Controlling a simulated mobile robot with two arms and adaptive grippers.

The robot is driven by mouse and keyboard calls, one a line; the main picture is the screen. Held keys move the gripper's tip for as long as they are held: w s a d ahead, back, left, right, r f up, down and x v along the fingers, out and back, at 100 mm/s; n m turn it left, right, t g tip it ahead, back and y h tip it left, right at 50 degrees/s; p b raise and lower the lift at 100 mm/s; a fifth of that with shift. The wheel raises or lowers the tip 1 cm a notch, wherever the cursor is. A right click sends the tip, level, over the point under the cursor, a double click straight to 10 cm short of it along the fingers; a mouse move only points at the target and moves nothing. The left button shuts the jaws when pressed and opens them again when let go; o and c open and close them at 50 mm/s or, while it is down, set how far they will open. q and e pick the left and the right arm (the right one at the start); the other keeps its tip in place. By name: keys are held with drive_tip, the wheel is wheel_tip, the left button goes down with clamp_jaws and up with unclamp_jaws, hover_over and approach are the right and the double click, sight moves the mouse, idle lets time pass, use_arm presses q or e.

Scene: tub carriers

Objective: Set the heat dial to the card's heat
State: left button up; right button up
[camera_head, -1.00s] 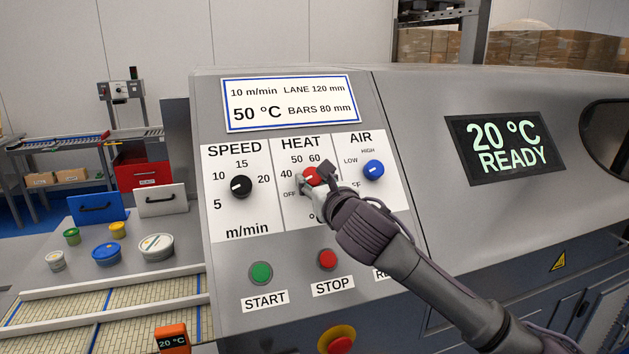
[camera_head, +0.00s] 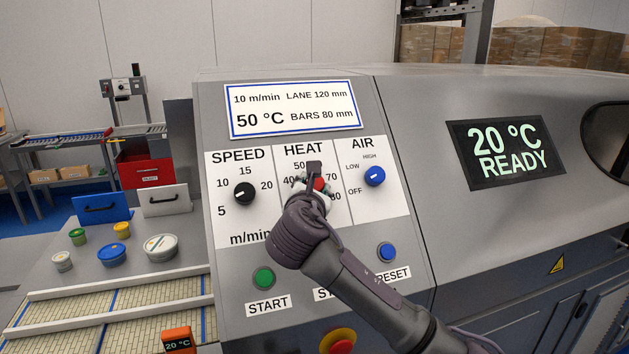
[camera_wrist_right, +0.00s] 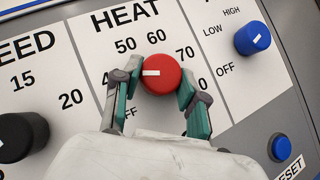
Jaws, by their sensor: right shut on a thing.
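The white card (camera_head: 292,110) on top of the panel reads 50 °C in the head view. The red heat dial (camera_wrist_right: 160,74) sits below the HEAT label. My right gripper (camera_wrist_right: 158,83) is shut on the heat dial, a finger on each side; it also shows in the head view (camera_head: 317,184). In the wrist view the dial's white mark points left, roughly toward the 40, which a finger mostly covers. The 50, 60 and 70 are readable around it. In the head view my gripper hides much of the dial and scale. My left gripper is out of view.
The black speed dial (camera_head: 245,193) is left of the heat dial and the blue air dial (camera_head: 375,176) right of it. The green start button (camera_head: 264,278) and blue reset button (camera_head: 386,251) are below. The display (camera_head: 507,152) reads 20 °C READY.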

drive_tip(key=m+g+h+p, duration=0.1)
drive_tip(key=m, duration=0.1)
drive_tip(key=m+g+h+p, duration=0.1)
drive_tip(key=m, duration=0.1)
drive_tip(key=m+g+h+p, duration=0.1)
drive_tip(key=m+p, duration=0.1)
drive_tip(key=shift+a+r+m, duration=0.3)
drive_tip(key=shift+r+m, duration=0.05)
drive_tip(key=shift+m, duration=0.05)
drive_tip(key=shift+w+m+g+h+p, duration=0.2)
drive_tip(key=shift+m+g+h+p, duration=0.6)
drive_tip(key=shift+m+g+p, duration=0.95)
drive_tip(key=shift+m+t, duration=0.35)
drive_tip(key=shift+f, duration=0.1)
drive_tip(key=o, duration=1.1)
drive_tip(key=shift+o, duration=0.2)
